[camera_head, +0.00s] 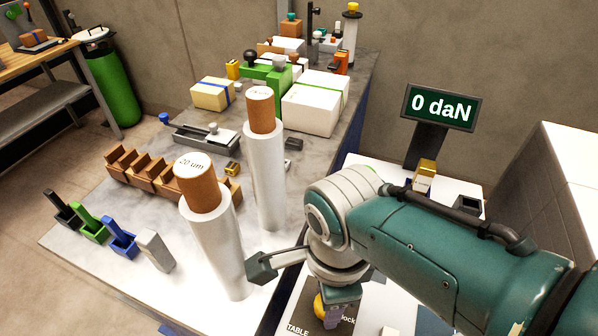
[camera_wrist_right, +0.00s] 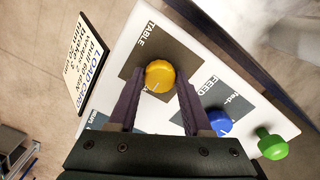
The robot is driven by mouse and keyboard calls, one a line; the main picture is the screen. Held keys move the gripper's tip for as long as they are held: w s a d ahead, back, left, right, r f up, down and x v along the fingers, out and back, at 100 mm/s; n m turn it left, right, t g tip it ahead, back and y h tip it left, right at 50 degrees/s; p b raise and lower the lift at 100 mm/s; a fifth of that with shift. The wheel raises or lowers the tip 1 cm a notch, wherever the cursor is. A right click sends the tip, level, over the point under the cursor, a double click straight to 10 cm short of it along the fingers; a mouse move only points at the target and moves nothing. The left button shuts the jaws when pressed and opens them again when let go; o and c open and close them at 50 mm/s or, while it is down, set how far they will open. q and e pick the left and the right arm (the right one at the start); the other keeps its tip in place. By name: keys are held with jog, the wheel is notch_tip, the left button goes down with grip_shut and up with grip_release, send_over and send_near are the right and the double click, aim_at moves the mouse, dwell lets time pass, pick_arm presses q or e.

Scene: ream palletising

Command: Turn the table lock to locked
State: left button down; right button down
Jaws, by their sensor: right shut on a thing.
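The table lock is a round yellow knob (camera_wrist_right: 159,73) on a dark plate marked TABLE (camera_wrist_right: 137,62), on a white panel. In the head view the yellow knob (camera_head: 320,306) shows partly, behind my fingers. My right gripper (camera_wrist_right: 159,80) has one finger on each side of the knob and is shut on it. In the head view my right gripper (camera_head: 338,312) points down at the panel, below my green arm. A short pale mark shows on the knob; I cannot tell which setting it points to. My left gripper is not in view.
A blue knob (camera_wrist_right: 220,122) on a FEED plate and a green knob (camera_wrist_right: 272,144) stand near my right gripper. Two tall white rolls with brown cores (camera_head: 265,170) (camera_head: 215,240) stand close to my wrist. A display (camera_head: 440,107) reads 0 daN.

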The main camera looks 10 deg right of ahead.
jog(key=shift+m, duration=0.3)
jog(key=shift+c, duration=1.6)
grip_release()
notch_tip(320, 180, up, 10)
jog(key=p, duration=0.4)
jog(key=shift+p, duration=0.4)
